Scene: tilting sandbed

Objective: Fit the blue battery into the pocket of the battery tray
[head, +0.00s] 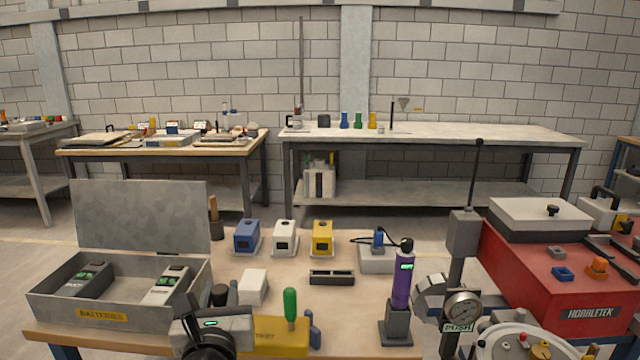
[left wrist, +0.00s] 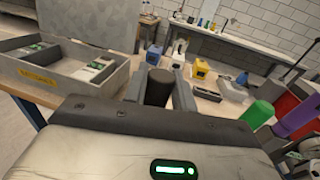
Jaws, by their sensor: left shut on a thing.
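My left gripper (head: 219,296) is low at the front left of the near bench, just right of the batteries case. It is shut on a dark, nearly black cylinder, which stands between the fingers in the left wrist view (left wrist: 158,88). I cannot tell whether this is a battery; no blue shows on it. A blue block (head: 247,236) with a dark front panel stands further back, in line with a white and a yellow one; it also shows in the left wrist view (left wrist: 154,54). A dark, shallow tray (head: 331,277) lies mid-bench; I cannot tell whether it is the battery tray.
An open grey case (head: 118,316) labelled batteries stands at left. A white block (head: 253,287), a green-handled tool (head: 290,305) and a purple cylinder (head: 402,285) in a dark stand are on the bench. A red machine (head: 540,280) fills the right. Bare bench lies around the dark tray.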

